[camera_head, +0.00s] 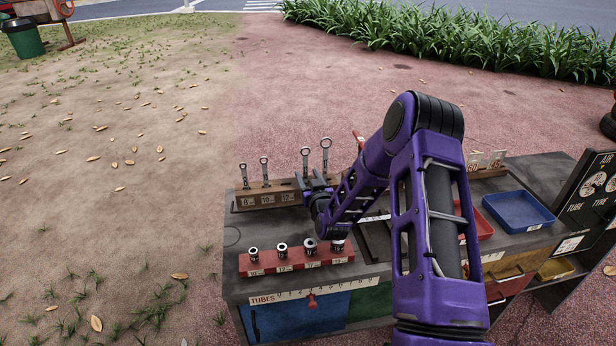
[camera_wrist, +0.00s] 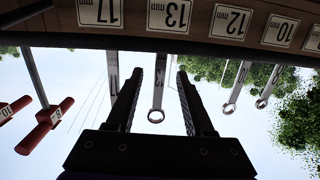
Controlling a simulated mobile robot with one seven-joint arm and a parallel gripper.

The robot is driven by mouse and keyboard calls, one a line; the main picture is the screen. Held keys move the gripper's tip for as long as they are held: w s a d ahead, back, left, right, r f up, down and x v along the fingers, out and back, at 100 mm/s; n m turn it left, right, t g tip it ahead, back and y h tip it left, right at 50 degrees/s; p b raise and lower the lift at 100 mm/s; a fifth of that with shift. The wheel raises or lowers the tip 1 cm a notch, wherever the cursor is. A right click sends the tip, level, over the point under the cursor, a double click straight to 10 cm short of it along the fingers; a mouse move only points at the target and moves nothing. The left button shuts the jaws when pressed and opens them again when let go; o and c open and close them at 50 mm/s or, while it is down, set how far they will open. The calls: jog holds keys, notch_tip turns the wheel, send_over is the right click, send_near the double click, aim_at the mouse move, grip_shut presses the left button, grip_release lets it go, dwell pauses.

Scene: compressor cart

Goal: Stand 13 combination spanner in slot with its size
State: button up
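A wooden spanner rack (camera_head: 232,195) stands at the back left of the bench top, with size labels along its face. In the wrist view, which is upside down, the 13 mm label (camera_wrist: 169,14) sits between the 17 and 12 labels. One ring-ended spanner (camera_wrist: 156,115) stands upright at the 13 label; it also shows in the head view (camera_head: 305,152). My gripper (camera_wrist: 160,73) is open at the rack, its fingers apart on either side of that spanner in the picture. Whether they touch it, and its lower end in the slot, I cannot tell.
Other spanners stand in the rack: one by the 17 label (camera_wrist: 112,70) and two smaller ones (camera_head: 243,170) (camera_head: 264,162). A red socket rail (camera_head: 270,268) lies in front. A blue tray (camera_head: 519,211) is to the right. A red-handled tool (camera_wrist: 45,126) shows beside the rack.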

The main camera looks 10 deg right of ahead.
notch_tip(320, 180, up, 10)
jog(key=p, duration=0.1)
dwell(0.5)
